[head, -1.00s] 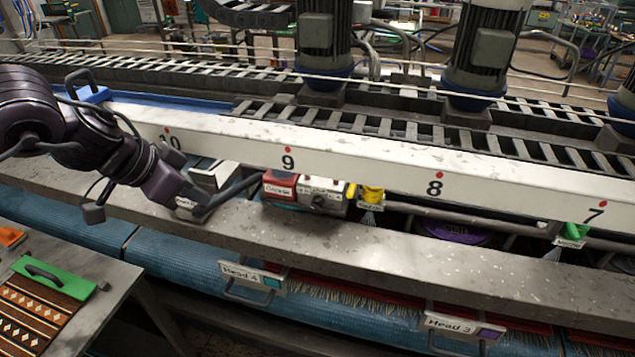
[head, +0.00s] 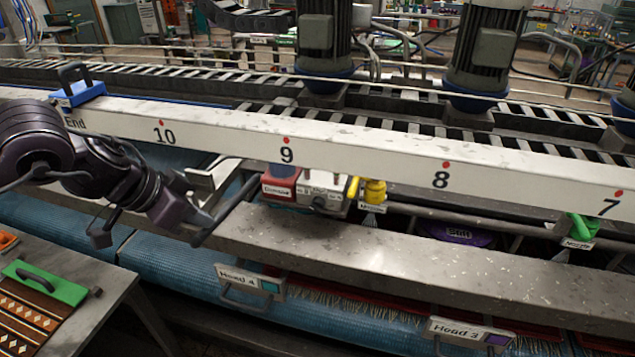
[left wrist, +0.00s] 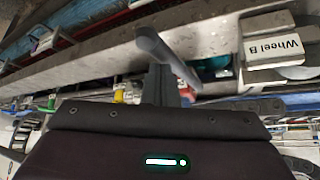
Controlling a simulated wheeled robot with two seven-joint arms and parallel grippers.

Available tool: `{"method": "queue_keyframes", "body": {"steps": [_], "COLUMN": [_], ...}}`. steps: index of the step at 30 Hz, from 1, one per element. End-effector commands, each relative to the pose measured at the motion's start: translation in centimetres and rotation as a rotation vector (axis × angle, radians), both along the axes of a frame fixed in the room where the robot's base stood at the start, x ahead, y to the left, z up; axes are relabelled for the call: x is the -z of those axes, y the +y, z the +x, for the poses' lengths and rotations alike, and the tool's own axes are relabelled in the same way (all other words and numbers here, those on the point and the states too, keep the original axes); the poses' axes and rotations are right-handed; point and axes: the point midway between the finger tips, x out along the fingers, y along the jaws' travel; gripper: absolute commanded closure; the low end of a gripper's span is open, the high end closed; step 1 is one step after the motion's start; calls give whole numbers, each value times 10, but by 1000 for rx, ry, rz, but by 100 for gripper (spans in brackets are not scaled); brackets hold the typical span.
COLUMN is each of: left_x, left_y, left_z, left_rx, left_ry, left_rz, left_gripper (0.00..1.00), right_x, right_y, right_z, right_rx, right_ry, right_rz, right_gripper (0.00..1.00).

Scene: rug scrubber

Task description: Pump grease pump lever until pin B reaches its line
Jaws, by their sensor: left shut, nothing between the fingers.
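The grease pump (head: 308,190) is a small red and grey box below the number 9 on the white beam. Short pins stand on its top, too small to tell which is pin B or where its line lies. A dark lever (head: 236,204) slopes down and left from the pump. My left gripper (head: 196,222) is shut at the lever's lower outer end, with nothing held between the fingers. In the left wrist view the dark lever (left wrist: 170,50) crosses just beyond the fingers (left wrist: 162,84); I cannot tell whether they touch. My right gripper is not in view.
A yellow nozzle (head: 373,192) stands right of the pump. The white numbered beam (head: 350,155) runs above, and a grey metal ledge (head: 380,250) runs in front. A plate marked Wheel B (left wrist: 278,45) shows in the left wrist view. A side table (head: 95,275) is at lower left.

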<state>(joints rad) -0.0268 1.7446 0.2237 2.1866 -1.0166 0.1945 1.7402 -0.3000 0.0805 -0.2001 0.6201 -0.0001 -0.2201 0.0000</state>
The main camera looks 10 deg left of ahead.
Motion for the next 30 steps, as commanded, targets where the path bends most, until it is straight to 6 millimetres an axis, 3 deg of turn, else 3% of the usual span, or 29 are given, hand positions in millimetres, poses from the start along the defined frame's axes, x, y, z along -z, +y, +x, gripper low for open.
{"method": "queue_keyframes", "body": {"steps": [5,17,23,30], "left_x": [-11,-60,-82,-101], "left_y": [0,0,0,1], "left_z": [0,0,0,0], "left_rx": [-1,0,0,0], "left_ry": [0,2,0,0], "left_rz": [1,1,2,3], "left_gripper": [100,100,100,100], "right_x": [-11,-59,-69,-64], "right_y": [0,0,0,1], "right_z": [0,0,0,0], "right_rx": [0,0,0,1], "right_ry": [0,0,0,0], "right_rz": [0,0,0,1], "right_gripper": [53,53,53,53]}}
